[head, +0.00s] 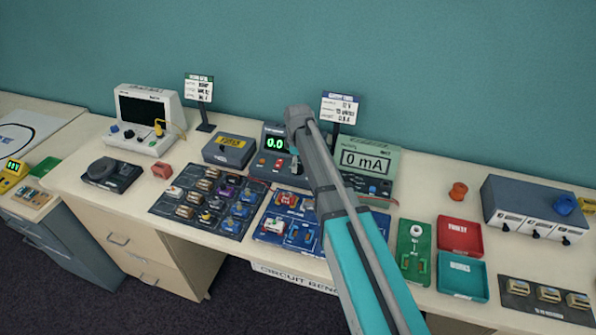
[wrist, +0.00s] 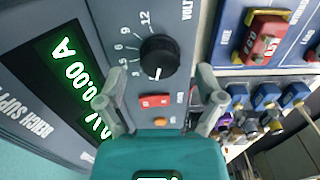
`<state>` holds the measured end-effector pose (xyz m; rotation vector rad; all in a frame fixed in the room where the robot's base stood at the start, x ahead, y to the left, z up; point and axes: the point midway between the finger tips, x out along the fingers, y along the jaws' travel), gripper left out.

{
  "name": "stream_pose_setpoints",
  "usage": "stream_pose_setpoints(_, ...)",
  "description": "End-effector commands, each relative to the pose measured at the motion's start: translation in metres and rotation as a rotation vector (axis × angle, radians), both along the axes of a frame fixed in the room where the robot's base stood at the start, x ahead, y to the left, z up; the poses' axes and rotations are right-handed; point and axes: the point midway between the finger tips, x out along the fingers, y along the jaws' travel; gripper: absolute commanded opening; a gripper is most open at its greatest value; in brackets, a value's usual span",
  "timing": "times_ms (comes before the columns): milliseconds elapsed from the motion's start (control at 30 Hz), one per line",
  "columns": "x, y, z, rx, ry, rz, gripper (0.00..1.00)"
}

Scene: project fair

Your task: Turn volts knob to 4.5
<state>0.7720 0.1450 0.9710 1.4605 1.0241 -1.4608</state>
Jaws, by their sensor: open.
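The black volts knob (wrist: 160,57) is on the grey front of the bench supply (wrist: 180,105) in the wrist view. Its white mark points toward the bottom of the picture, below the 3 on the scale of 3, 6, 9 and 12. My gripper (wrist: 154,90) is open and empty, its fingers to the lower left and lower right of the knob, apart from it. The green display (wrist: 70,85) shows 0.000 A; its volts digits are partly hidden by a finger. In the head view the supply (head: 272,160) reads 0.0, and my arm covers its right side.
A red switch (wrist: 155,101) and an orange light (wrist: 161,121) sit below the knob. A green meter (head: 370,160) reading 0 mA stands right of the supply, a dark box with a yellow label (head: 230,150) left. Component trays (head: 165,208) and a blue board (head: 268,236) lie in front.

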Motion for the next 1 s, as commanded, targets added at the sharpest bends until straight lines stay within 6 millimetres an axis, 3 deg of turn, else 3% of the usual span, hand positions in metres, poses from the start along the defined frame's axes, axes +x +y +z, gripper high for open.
stream_pose_setpoints(200, 0.0, 0.0, -0.0141, 0.0, 0.0, 0.0, 0.87)
stream_pose_setpoints(700, 0.0, 0.0, -0.0165, 0.0, 0.0, 0.0, 0.87)
stream_pose_setpoints(1000, 0.0, 0.0, -0.0165, 0.0, 0.0, 0.0, 0.31)
